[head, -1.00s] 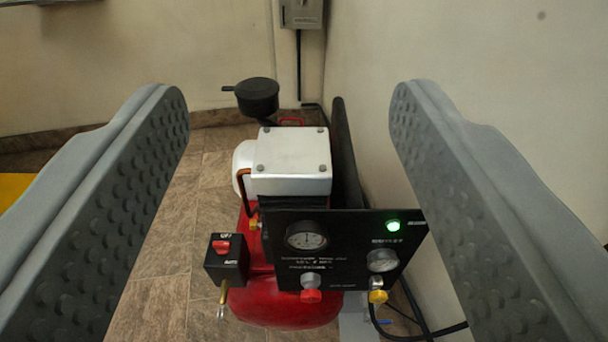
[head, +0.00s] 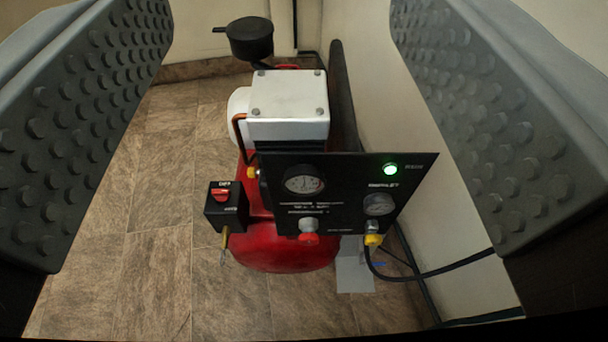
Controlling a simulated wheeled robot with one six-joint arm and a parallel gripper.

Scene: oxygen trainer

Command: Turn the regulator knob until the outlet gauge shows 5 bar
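The black panel (head: 350,178) stands at the front of a red compressor (head: 262,255). A larger gauge (head: 305,180) sits on its left half and a smaller gauge (head: 378,204) at its right. A grey knob with a red part (head: 308,228) is below the larger gauge. A yellow fitting (head: 373,239) with a black hose is below the smaller gauge.
A green lamp (head: 390,169) is lit on the panel. A black switch box (head: 226,205) with a red switch is left of it. A white motor block (head: 287,105) and black round filter (head: 250,38) are behind. A wall stands close on the right; tiled floor (head: 150,250) is clear at left.

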